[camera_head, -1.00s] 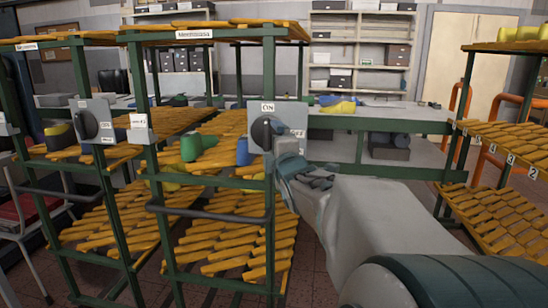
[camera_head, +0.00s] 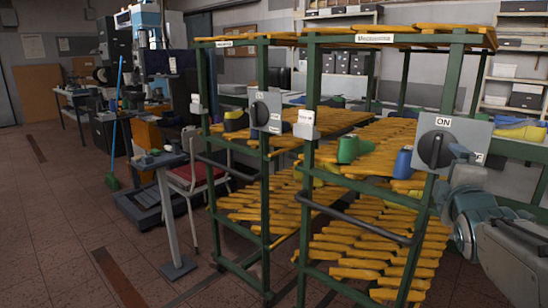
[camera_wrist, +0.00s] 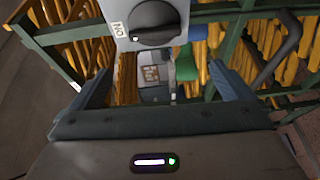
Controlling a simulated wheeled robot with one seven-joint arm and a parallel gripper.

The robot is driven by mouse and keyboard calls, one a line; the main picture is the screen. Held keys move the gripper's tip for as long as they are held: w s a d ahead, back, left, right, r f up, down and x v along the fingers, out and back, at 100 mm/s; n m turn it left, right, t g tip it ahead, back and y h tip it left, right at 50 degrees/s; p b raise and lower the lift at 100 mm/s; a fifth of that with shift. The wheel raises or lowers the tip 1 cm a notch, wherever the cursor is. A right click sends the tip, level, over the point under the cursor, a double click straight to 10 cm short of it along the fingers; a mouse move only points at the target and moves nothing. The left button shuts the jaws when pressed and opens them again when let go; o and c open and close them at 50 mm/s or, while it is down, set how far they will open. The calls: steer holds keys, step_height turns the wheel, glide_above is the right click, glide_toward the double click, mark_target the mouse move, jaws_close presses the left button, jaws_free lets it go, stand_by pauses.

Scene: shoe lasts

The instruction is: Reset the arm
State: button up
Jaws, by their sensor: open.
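My gripper (camera_head: 458,162) is at the right of the head view, close to a grey switch box (camera_head: 470,137) on the rack's front post. The box has a dark rotary knob (camera_head: 436,150) and an ON label. In the wrist view my gripper (camera_wrist: 160,75) has its two fingers spread wide with nothing held between them. The box (camera_wrist: 120,10) and knob (camera_wrist: 153,22) show just beyond the fingers at the top. I cannot tell whether a finger touches the box. My arm runs off the right edge of the head view.
The green rack (camera_head: 385,262) with yellow slatted shelves fills the middle and right. It bears a green last (camera_head: 349,150) and a blue last (camera_head: 403,163). A second switch box (camera_head: 266,112) is left.

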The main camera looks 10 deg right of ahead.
steer(key=s+a+f+m+g+y+p, duration=0.1)
steer(key=a+f+m+g+y+p, duration=0.3)
steer(key=a, duration=0.4)
steer(key=s+a+f+m+g+y+p, duration=0.1)
steer(key=a+f+m+g+y+p, duration=0.15)
steer(key=a+p, duration=0.4)
steer(key=s+a+f+m+g+p, duration=0.1)
steer(key=s+a+m+g+p, duration=0.1)
steer(key=s+a, duration=0.3)
steer(key=s+a+f+m+g+y+p, duration=0.1)
steer(key=s+a+m+g, duration=0.3)
steer(key=s+a, duration=0.2)
steer(key=shift+s+a+f+p, duration=0.3)
steer(key=shift+a+f+p, duration=0.1)
steer(key=shift+a, duration=0.85)
